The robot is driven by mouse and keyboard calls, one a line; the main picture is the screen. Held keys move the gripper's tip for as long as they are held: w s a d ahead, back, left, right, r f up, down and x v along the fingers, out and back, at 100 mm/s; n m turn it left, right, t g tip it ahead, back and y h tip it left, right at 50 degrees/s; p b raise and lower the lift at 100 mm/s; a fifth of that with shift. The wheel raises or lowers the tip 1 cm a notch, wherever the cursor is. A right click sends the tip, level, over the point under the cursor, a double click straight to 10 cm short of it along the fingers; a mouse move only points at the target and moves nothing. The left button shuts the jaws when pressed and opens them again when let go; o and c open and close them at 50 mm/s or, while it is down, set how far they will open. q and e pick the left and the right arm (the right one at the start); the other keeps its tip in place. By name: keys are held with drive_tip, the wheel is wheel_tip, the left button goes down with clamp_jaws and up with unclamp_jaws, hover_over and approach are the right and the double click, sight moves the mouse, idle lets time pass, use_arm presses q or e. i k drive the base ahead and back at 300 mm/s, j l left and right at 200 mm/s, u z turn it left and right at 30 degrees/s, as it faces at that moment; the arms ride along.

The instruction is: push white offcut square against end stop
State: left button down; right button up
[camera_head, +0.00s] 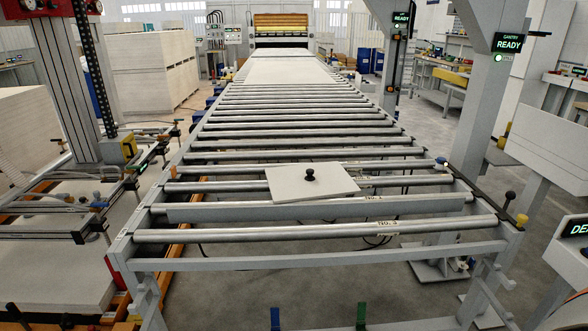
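The white offcut (325,183) lies flat on the rollers near the front end of the conveyor, with a black knob (310,175) standing up from it. A pale grey bar across the conveyor (315,209), which looks like the end stop, lies just in front of it. The offcut is skewed to the bar. Its near left corner is at or very close to the bar; I cannot tell if they touch. Its near right corner is apart from the bar, leaving a narrow wedge-shaped gap.
The roller conveyor (285,117) runs clear behind the offcut to a pale sheet (290,68) far back. A black-knobbed post (508,203) stands at the front right corner. Gantry columns (497,90) rise on the right. A framed rig (75,90) stands on the left.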

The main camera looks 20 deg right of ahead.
sight(304, 182)
drive_tip(key=j+z, duration=0.6)
drive_tip(key=z, duration=0.15)
